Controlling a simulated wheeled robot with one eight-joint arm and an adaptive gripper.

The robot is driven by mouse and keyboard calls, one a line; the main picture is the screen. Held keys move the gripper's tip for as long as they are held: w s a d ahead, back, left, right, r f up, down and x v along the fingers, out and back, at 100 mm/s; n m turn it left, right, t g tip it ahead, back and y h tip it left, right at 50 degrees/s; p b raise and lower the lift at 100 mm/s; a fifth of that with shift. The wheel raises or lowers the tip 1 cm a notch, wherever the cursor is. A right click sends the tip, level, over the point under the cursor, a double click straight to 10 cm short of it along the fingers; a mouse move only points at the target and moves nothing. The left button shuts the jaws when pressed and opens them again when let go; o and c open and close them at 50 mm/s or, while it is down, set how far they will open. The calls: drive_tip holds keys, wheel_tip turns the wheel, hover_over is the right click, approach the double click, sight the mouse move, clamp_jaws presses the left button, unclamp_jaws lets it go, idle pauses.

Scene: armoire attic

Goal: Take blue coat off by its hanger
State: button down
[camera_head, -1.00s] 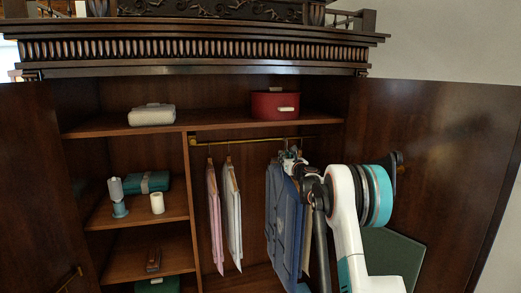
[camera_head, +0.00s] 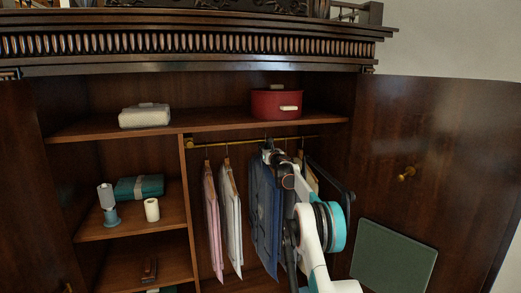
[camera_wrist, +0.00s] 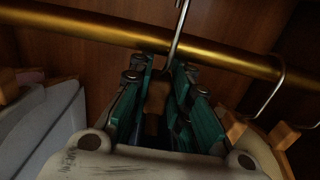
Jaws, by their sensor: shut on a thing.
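The blue coat (camera_head: 264,215) hangs folded flat in the right compartment of the armoire, just below the brass rail (camera_head: 235,142). My gripper (camera_head: 277,158) is at the top of the coat, close under the rail. In the wrist view its green-sided fingers (camera_wrist: 157,95) are shut around the wooden neck of the hanger (camera_wrist: 158,92). The hanger's metal hook (camera_wrist: 179,30) rises in front of the brass rail (camera_wrist: 100,33). The hook's top is cut off, so I cannot tell whether it still rests on the rail. My arm hides part of the coat's right side.
Pink (camera_head: 212,225) and white (camera_head: 231,220) garments hang left of the coat. Another hanger's hook (camera_wrist: 268,95) is right of my gripper in the wrist view. A red pot (camera_head: 277,103) stands on the shelf above. The open right door (camera_head: 430,150) flanks my arm.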

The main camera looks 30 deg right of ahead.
drive_tip(key=shift+w+d+f, duration=0.15)
drive_tip(key=shift+w+d, duration=0.05)
drive_tip(key=shift+w, duration=0.1)
drive_tip(key=shift+b+v, duration=1.25)
drive_tip(key=shift+v, duration=0.3)
drive_tip(key=r+p+v, duration=0.1)
drive_tip(key=v, duration=4.1)
drive_tip(key=shift+s+a, duration=0.2)
drive_tip(key=shift+a, duration=0.2)
